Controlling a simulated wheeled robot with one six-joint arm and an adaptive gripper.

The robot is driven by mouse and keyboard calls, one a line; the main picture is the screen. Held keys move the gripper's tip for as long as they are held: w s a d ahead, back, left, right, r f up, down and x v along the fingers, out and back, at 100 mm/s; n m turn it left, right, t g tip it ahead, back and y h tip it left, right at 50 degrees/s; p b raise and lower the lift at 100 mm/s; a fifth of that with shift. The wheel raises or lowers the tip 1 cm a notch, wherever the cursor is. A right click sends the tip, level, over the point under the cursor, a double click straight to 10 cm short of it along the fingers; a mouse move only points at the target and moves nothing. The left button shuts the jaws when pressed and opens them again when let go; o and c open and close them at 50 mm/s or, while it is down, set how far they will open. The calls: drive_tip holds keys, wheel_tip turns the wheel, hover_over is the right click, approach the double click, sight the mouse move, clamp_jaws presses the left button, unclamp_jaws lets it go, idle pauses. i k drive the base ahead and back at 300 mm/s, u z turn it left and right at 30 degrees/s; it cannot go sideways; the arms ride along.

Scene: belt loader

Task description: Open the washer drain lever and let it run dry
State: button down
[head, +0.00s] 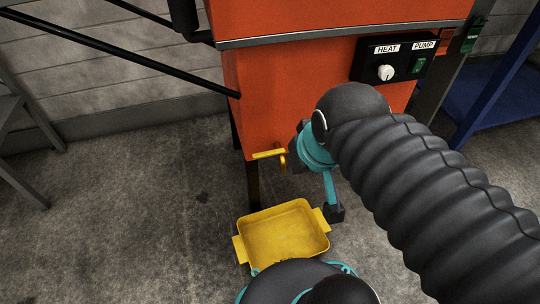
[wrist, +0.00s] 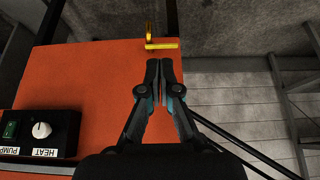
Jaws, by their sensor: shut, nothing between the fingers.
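The yellow drain lever (head: 268,154) sticks out level to the left at the lower edge of the orange washer (head: 290,70). A short yellow spout (head: 282,163) hangs beside it. No water stream shows. In the wrist view, which looks upside down, the lever (wrist: 163,46) lies just beyond my fingertips. My gripper (wrist: 160,77) is shut and empty, its fingers together, with a visible gap to the lever. In the head view my arm hides much of the gripper. A yellow tray (head: 240,252) stands on the floor below the spout and looks empty.
A panel (head: 395,59) with a HEAT knob and PUMP switch is on the washer's front. Black rods (head: 120,49) slope to its left side. A grey rack (head: 18,150) stands far left, a blue frame (head: 490,90) far right. Floor left of the tray is clear.

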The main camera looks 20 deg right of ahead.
sight(277, 151)
drive_tip(key=k, duration=1)
drive_tip(key=u, duration=1.35)
drive_tip(key=i, duration=1.05)
drive_tip(key=z, duration=0.9)
